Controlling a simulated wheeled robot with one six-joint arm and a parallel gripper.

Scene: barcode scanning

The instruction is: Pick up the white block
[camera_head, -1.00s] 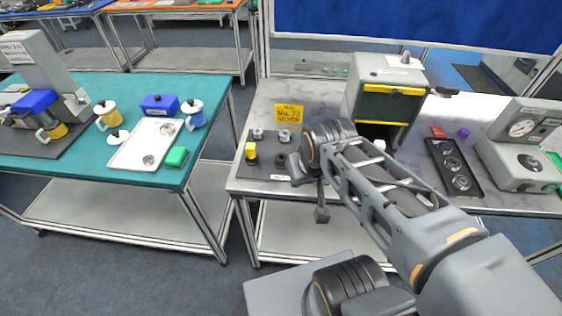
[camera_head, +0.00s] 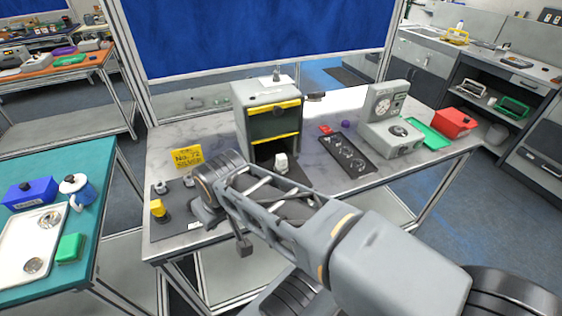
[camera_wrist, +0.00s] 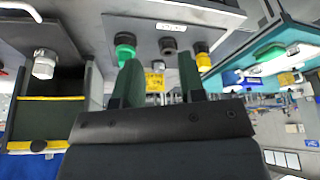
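A small white block (camera_head: 281,163) stands at the front opening of the grey box-shaped machine (camera_head: 266,106). In the wrist view, which looks upside down, the white block (camera_wrist: 44,65) is at the left, on a dark base by the machine's opening. My gripper (camera_wrist: 160,62) is open, with nothing between its two dark green fingers. It is apart from the block. In the head view my gripper (camera_head: 207,218) is mostly hidden behind my wrist, over the dark mat (camera_head: 168,230) left of the machine.
The mat holds a yellow-topped piece (camera_head: 158,210) and several small round parts. A yellow sign (camera_head: 187,157) stands behind it. Right of the machine are a black tray of round dials (camera_head: 346,155) and a grey gauge device (camera_head: 390,125). A teal table (camera_head: 96,185) is at left.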

